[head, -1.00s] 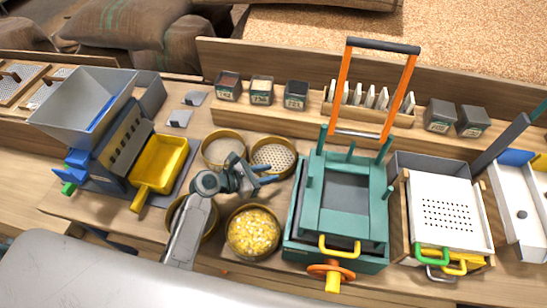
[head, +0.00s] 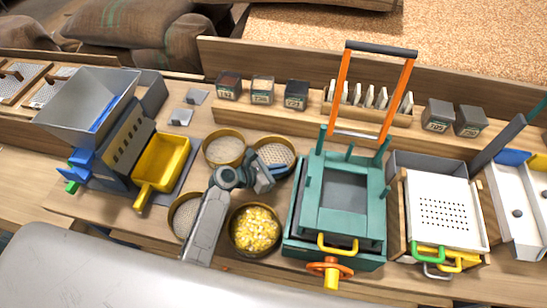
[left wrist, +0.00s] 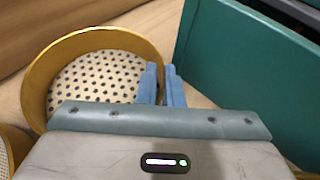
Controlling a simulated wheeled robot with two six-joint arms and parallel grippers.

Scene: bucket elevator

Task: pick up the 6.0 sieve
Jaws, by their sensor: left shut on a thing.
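Several round sieves with brass-coloured rims stand together at the middle of the bench. The back right one, a sieve with large round holes (head: 272,150), also shows in the left wrist view (left wrist: 100,78). I cannot read a 6.0 mark on any of them. My left gripper (head: 278,171) is shut on the right-hand rim of this holed sieve. In the left wrist view its blue fingers (left wrist: 162,85) sit on either side of the rim. The gripper and wrist hide the sieve's near part in the head view. My right gripper is not in view.
A finer sieve (head: 224,146) stands close on the left. A sieve full of yellow grain (head: 255,230) stands in front, beside another sieve (head: 182,215). A green machine (head: 312,206) with an orange handle is close on the right. A yellow scoop tray (head: 163,160) lies left.

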